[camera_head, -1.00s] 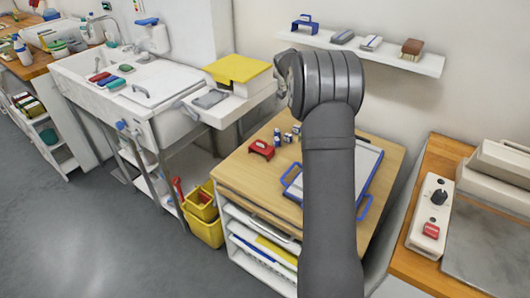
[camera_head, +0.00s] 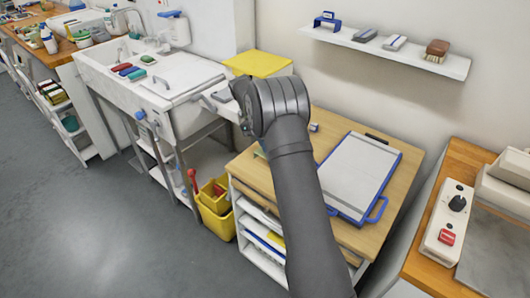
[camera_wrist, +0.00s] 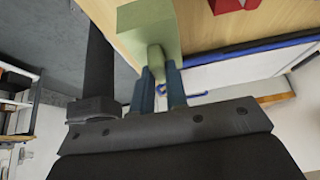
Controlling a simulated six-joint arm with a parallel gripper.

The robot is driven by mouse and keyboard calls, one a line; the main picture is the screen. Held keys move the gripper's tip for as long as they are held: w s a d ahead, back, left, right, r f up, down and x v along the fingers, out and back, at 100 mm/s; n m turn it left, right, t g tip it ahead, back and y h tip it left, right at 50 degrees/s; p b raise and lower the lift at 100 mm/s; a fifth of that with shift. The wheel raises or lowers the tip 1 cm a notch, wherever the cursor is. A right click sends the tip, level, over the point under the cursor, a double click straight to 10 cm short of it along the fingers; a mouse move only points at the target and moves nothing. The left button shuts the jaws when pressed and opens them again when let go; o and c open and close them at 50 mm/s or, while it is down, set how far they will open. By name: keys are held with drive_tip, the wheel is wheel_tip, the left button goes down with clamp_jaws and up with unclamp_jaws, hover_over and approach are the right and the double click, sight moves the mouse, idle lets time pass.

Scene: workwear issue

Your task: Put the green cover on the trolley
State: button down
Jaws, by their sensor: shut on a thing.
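The green cover (camera_wrist: 150,22) is a pale green block with a rounded knob, at the top of the wrist view. My gripper (camera_wrist: 157,73) is shut on its knob, with one blue finger on each side. In the head view my arm hides the gripper, and only a sliver of green (camera_head: 259,153) shows beside it, over the left part of a wooden-topped unit (camera_head: 338,236). This unit has shelves below and may be the trolley; I cannot tell for sure. I cannot tell whether the cover touches the wooden top.
A white board with a blue frame (camera_head: 358,177) lies on the wooden top. A red object (camera_wrist: 228,4) is near the cover in the wrist view. A sink (camera_head: 165,85), a yellow-topped box (camera_head: 258,63) and yellow buckets (camera_head: 215,205) stand left. A wall shelf (camera_head: 390,50) is behind.

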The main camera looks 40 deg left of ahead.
drive_tip(key=shift+s+a+f, duration=0.1)
drive_tip(key=shift+a+f, duration=0.2)
drive_tip(key=shift+f, duration=1.85)
drive_tip(key=shift+f, duration=0.1)
drive_tip(key=c, duration=1.4)
unclamp_jaws()
drive_tip(key=shift+c, duration=0.2)
drive_tip(key=v, duration=1.2)
drive_tip(key=shift+d, duration=0.1)
